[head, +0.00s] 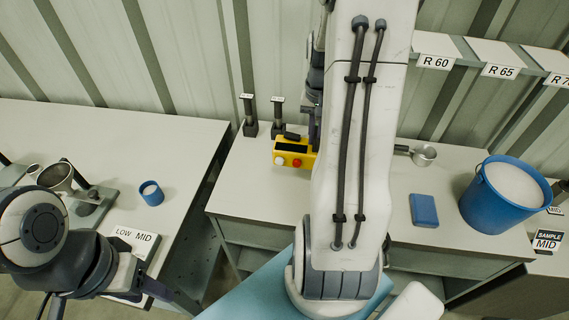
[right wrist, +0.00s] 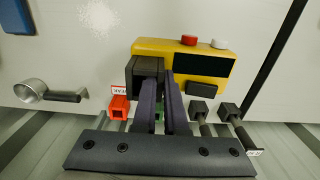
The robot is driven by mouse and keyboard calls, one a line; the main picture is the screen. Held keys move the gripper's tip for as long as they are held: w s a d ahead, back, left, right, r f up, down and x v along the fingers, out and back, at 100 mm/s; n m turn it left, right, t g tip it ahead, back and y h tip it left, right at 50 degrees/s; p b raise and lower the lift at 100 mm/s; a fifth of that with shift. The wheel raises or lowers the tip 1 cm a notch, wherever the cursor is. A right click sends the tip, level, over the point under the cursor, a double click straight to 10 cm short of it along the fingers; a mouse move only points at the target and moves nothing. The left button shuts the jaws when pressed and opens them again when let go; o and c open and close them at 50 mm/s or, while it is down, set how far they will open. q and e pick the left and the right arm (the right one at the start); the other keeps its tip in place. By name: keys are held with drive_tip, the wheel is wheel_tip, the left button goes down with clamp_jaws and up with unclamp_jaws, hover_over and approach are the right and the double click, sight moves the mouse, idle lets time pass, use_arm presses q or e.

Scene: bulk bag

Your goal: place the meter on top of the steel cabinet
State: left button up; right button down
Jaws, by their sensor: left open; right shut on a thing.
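The meter (head: 293,154) is a yellow box with a dark display and a red and a white button. It is at the back left of the pale top of the steel cabinet (head: 262,188). In the right wrist view the meter (right wrist: 215,64) is upside down, its dark grip block between the fingers. My right gripper (right wrist: 165,100) is shut on it; my arm hides this gripper in the head view. I cannot tell whether the meter touches the top. My left gripper (head: 150,282) is open and empty by the left table's front edge.
Two dark labelled posts (head: 250,115) (head: 278,117) stand just behind the meter. A metal pan (head: 424,155), blue block (head: 424,210) and blue bucket (head: 500,195) are on the right. The left table (head: 150,130) holds a small blue cup (head: 151,193). A gap separates both tops.

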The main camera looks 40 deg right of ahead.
sight(288, 149)
drive_tip(key=w+a+f, duration=0.1)
drive_tip(key=a, duration=0.1)
drive_tip(key=w+a+f+p, duration=0.1)
drive_tip(key=a, duration=0.1)
drive_tip(key=w+a+f, duration=0.1)
drive_tip(key=w+f, duration=0.1)
drive_tip(key=shift+a, duration=0.4)
wheel_tip(288, 149, down, 4)
drive_tip(key=shift+r+p, duration=0.1)
drive_tip(key=shift+p, duration=0.6)
drive_tip(key=shift+f, duration=0.2)
drive_tip(key=shift+f, duration=0.2)
drive_tip(key=c, duration=1)
unclamp_jaws()
drive_tip(key=shift+o, duration=0.2)
drive_tip(key=shift+r, duration=0.1)
